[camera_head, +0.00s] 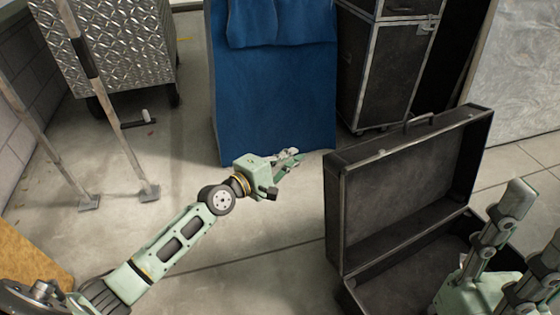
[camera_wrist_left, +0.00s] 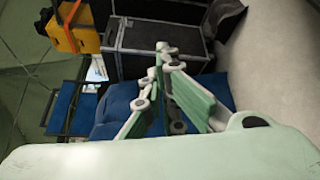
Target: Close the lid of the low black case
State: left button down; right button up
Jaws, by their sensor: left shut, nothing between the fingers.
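The low black case (camera_head: 392,292) stands at the lower right of the head view. Its lid (camera_head: 408,190) stands open and upright, with its hollow inner side facing me and a handle (camera_head: 419,121) on its top edge. My left gripper (camera_head: 296,157) is left of the lid and apart from it, in front of a blue padded thing. It is shut and empty; its fingertips (camera_wrist_left: 163,48) meet in the wrist view. My right gripper (camera_head: 510,250) is at the lower right, in front of the case's base and hiding part of it.
A blue padded piece (camera_head: 270,100) stands behind my left gripper. A tall black case (camera_head: 382,70) stands behind the lid. A diamond-plate metal box (camera_head: 115,45) on wheels and metal poles (camera_head: 115,120) are at the left. The floor around my left arm is clear.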

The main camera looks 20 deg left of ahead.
pick_arm(q)
jog(key=d, duration=0.3)
jog(key=w+d, duration=0.1)
jog(key=shift+d+r+p, duration=0.25)
jog(key=shift+r+p, duration=0.05)
jog(key=shift+r, duration=0.05)
dwell(0.3)
